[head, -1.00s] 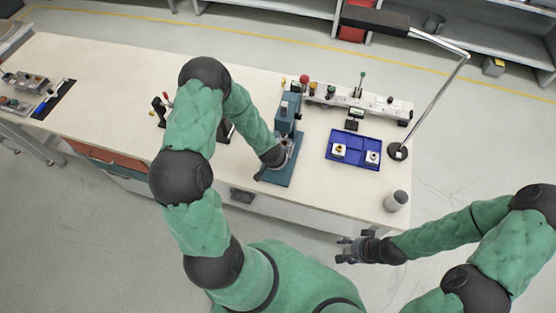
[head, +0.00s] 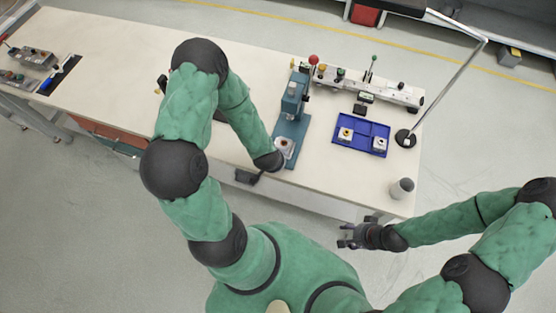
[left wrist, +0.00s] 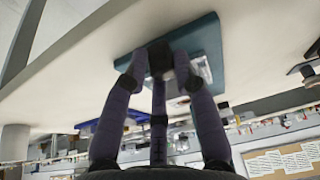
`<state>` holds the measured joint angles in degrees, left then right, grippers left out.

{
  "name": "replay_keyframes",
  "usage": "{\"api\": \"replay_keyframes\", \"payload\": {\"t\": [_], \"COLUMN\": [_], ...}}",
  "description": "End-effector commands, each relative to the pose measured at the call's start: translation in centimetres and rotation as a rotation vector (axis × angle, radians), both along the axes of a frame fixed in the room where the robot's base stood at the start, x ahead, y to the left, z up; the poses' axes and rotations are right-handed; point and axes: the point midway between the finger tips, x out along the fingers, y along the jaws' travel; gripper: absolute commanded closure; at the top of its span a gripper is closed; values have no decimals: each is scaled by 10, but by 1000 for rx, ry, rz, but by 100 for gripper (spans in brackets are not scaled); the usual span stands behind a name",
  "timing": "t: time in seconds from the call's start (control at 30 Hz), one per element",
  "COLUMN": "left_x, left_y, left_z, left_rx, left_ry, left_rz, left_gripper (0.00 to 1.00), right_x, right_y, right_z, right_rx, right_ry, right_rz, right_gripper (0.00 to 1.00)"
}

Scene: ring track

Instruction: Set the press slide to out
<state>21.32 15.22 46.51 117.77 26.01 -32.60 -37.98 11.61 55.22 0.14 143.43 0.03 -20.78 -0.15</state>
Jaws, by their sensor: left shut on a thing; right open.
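The teal press (head: 293,100) stands on the bench with its base plate (head: 296,128) towards me. The press slide (head: 285,145), a pale plate with a small dark-centred part on it, shows near the front of the base. My left gripper (left wrist: 160,65) is at the front of the press; in the left wrist view its fingers are closed around a black block (left wrist: 160,52), apparently the slide's handle. In the head view my left wrist hides the fingers and the handle. My right gripper (head: 349,236) is open and empty, off the bench's front edge.
A blue tray (head: 376,131) with two small parts lies right of the press. Behind it is a fixture rail (head: 385,90) with knobs. A lamp base (head: 405,138) and a grey cylinder (head: 401,187) stand at the right.

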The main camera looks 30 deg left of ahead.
Motion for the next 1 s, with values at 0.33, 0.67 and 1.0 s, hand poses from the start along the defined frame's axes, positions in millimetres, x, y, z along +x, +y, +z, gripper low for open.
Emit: {"api": "replay_keyframes", "payload": {"t": [0.33,0.67,1.0], "left_x": [1,-6,-28], "left_y": [3,1,-4], "left_z": [2,21,77], "left_rx": [5,4,5], "left_ry": [-4,-5,-9], "left_rz": [7,5,7], "left_gripper": [53,53,53], "right_x": [0,0,0], "right_y": [0,0,0], "right_z": [0,0,0], "right_rx": [0,0,0], "right_ry": [0,0,0], "right_rz": [0,0,0], "right_gripper": [44,44,44]}}
